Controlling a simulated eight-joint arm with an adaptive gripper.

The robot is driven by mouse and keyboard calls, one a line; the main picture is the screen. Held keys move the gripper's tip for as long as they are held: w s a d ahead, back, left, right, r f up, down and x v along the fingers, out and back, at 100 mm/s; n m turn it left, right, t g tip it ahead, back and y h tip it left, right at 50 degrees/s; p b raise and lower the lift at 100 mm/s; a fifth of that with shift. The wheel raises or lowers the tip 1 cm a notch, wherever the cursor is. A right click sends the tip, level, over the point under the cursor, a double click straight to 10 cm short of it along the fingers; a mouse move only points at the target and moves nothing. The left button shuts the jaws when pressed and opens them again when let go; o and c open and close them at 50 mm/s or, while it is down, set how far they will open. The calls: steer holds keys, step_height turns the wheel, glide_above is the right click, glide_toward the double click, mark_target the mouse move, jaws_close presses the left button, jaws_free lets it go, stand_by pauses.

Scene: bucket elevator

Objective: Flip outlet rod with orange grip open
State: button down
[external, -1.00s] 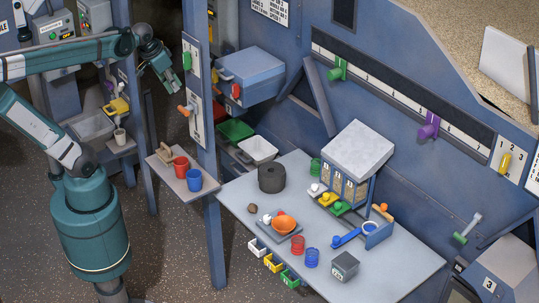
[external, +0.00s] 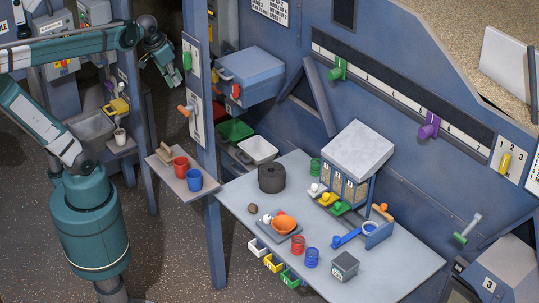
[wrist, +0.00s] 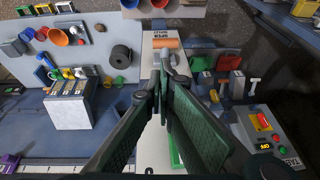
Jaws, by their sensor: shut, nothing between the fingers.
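The outlet rod's orange grip (external: 186,109) sticks out to the left from a white plate (external: 195,122) low on the blue post. In the wrist view the orange grip (wrist: 166,43) lies crosswise just beyond my fingertips, with a grey rod part below it. My gripper (external: 172,84) is above and left of the grip in the external view, apart from it. In the wrist view my gripper (wrist: 165,75) has its fingers together with nothing between them. The fingers hide part of the plate and rod.
A green handle (external: 187,61) sits on the plate above, close to my gripper. A blue box (external: 250,75) with a red handle is right of the post. A small shelf with a red cup (external: 181,167) and a blue cup (external: 194,180) is below.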

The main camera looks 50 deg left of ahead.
glide_above(183, 113)
steer(key=w, duration=0.1)
step_height(183, 113, down, 10)
steer(key=shift+a+r, duration=0.1)
steer(key=shift+r, duration=0.05)
steer(key=shift+w+a+f, duration=0.1)
steer(key=shift+a+f, duration=0.05)
steer(key=shift+f, duration=0.5)
steer(key=shift+w+a+f, duration=0.1)
steer(key=shift+f, duration=0.5)
steer(key=shift+f, duration=0.15)
step_height(183, 113, down, 10)
steer(key=b, duration=0.6)
steer(key=shift+f, duration=0.2)
steer(key=shift+r, duration=0.2)
steer(key=shift+w+d+p+v, duration=0.15)
steer(key=shift+p+v, duration=0.75)
steer(key=shift+v, duration=0.15)
steer(key=shift+w+d+p+v, duration=0.1)
steer(key=shift+w+p+v, duration=0.1)
steer(key=shift+p+v, duration=0.8)
steer(key=v, duration=0.9)
steer(key=shift+r, duration=0.35)
